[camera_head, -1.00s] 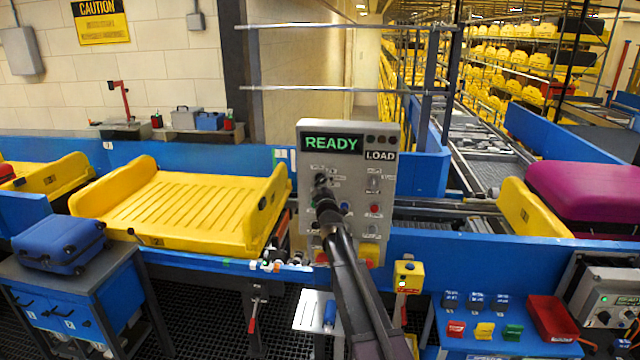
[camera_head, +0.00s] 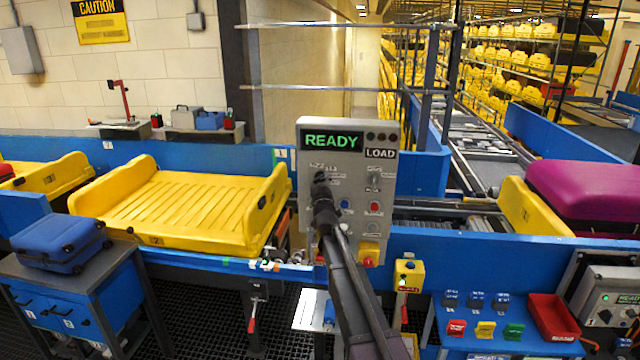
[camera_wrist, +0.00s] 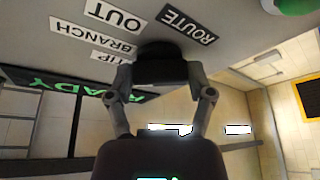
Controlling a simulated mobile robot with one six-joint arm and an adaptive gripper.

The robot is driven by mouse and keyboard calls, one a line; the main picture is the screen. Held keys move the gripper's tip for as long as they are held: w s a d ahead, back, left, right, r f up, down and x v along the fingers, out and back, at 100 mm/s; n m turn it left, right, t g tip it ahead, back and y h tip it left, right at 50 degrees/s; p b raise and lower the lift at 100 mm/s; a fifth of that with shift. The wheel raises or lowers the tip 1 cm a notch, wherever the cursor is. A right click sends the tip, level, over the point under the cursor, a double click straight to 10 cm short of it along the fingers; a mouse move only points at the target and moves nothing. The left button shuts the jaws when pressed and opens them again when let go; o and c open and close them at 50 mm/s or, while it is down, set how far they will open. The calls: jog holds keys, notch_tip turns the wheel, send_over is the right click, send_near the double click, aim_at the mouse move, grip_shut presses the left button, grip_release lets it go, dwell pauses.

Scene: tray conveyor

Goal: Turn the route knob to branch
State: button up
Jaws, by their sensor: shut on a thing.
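The route knob (camera_wrist: 160,62) is a dark knob on the grey control panel (camera_head: 384,225). In the wrist view it sits beside the ROUTE label (camera_wrist: 186,24) and the BRANCH label (camera_wrist: 95,34), with an OUT label nearby. My gripper (camera_wrist: 163,76) is shut on the knob, one finger on each side. In the head view my gripper (camera_head: 322,188) is at the panel's upper left and hides most of the knob. I cannot tell which label the knob points to. The panel display (camera_head: 332,140) reads READY in green, with LOAD lit beside it.
Other switches and buttons, including a red button (camera_head: 375,208), lie close to the right of my gripper. A yellow tray (camera_head: 185,205) is on the conveyor to the left. A magenta suitcase (camera_head: 590,195) lies in another tray at right.

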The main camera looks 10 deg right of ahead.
jog(key=m+h, duration=0.2)
jog(key=m, duration=0.1)
jog(key=m+h+b, duration=0.1)
jog(key=m, duration=0.3)
jog(key=shift+w+m+h, duration=0.15)
jog(key=shift+m+h, duration=0.15)
jog(key=shift+h, duration=0.1)
jog(key=o, duration=1.1)
